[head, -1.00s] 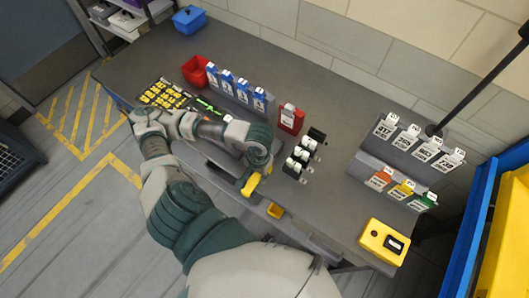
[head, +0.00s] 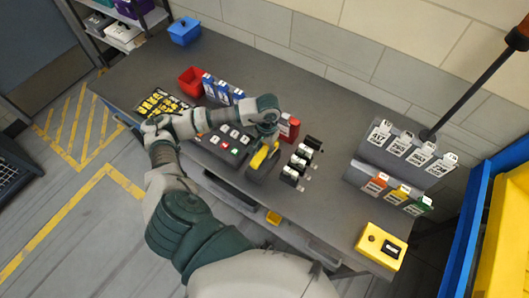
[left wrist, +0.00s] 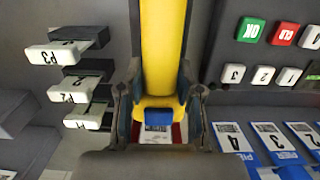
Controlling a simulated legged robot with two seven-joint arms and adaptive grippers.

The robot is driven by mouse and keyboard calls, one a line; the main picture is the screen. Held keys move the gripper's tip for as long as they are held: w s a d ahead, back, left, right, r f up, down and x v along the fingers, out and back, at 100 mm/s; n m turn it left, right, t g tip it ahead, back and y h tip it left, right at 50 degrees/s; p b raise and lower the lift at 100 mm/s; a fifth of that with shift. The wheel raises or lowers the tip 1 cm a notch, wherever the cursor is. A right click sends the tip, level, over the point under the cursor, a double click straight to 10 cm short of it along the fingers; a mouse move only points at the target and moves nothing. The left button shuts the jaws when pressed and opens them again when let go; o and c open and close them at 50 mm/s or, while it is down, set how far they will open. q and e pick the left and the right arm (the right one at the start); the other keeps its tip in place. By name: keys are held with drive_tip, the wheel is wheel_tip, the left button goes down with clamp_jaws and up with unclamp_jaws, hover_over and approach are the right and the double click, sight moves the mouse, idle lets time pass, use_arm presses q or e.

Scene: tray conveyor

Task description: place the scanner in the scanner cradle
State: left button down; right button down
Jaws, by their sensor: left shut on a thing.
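The yellow scanner (head: 257,160) is held in my left gripper (head: 266,141) over the middle of the table, beside the keypad. In the left wrist view its yellow body (left wrist: 164,45) runs upward from between the two fingers, with a blue part (left wrist: 158,115) at its near end. My left gripper (left wrist: 160,102) is shut on it. The gripper hides part of the scanner. I cannot clearly pick out the scanner cradle. My right gripper is not in view.
A keypad (head: 222,145) lies left of the scanner. Blue cards (head: 222,91) and a red box (head: 289,128) stand behind. Black holders with white tags (head: 299,165) are to the right. A yellow box (head: 381,246) sits at the front right. The table's back middle is clear.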

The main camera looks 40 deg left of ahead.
sight(265, 154)
use_arm(q)
wheel_tip(265, 154, down, 3)
drive_tip(key=shift+d+r+p, duration=0.1)
drive_tip(key=shift+p, duration=0.25)
drive_tip(key=shift+f, duration=0.3)
drive_tip(key=c, duration=0.8)
unclamp_jaws()
drive_tip(key=shift+o, duration=0.2)
drive_tip(key=r, duration=0.4)
drive_tip(key=r+b, duration=0.1)
drive_tip(key=r, duration=0.3)
drive_tip(key=w+r, duration=0.1)
drive_tip(key=r, duration=0.3)
